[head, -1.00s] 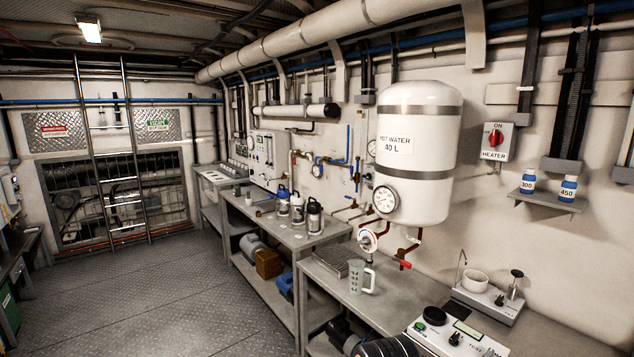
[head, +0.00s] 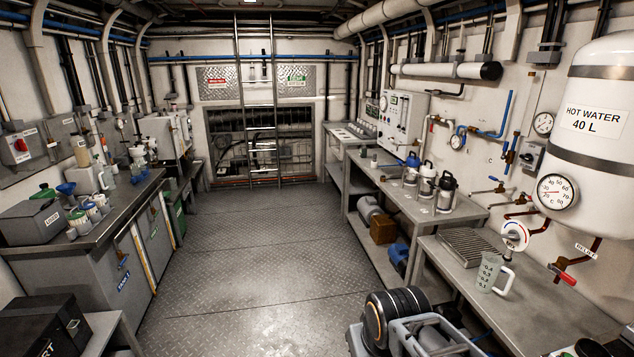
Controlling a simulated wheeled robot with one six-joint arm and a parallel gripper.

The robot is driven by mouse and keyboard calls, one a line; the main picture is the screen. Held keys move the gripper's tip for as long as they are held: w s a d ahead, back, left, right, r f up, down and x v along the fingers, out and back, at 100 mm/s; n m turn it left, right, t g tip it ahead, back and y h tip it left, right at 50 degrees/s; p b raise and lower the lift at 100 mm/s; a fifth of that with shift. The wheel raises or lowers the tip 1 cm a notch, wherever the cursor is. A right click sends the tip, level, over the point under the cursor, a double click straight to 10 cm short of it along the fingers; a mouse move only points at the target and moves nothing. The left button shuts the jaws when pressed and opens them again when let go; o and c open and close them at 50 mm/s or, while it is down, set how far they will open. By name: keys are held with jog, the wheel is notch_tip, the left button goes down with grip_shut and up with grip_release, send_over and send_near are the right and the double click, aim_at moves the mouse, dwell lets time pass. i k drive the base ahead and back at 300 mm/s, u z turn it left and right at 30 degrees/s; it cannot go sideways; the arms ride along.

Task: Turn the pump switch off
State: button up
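No switch carries a label that I can read as pump. On the left wall, a grey box with a red rotary knob (head: 20,145) hangs at the picture's left edge; its lettering is too small to read. On the right wall, a small grey switch box (head: 530,157) with a dark lever or knob sits just left of the hot water tank (head: 597,125). Its label and position cannot be made out. A part of my own arm shows at the bottom right, but no gripper fingers are visible.
The plate floor (head: 240,240) is clear down the middle to the ladder (head: 260,110). A left counter (head: 95,215) holds bottles and a box. Right benches hold flasks (head: 428,180), a measuring jug (head: 490,272) and a drip tray (head: 468,243).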

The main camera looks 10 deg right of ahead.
aim_at(528, 157)
jog(key=u, duration=0.1)
jog(key=i, duration=2.1)
jog(key=z, duration=0.65)
jog(key=i, duration=0.95)
jog(key=z, duration=1.65)
jog(key=i, duration=0.85)
jog(key=z, duration=0.8)
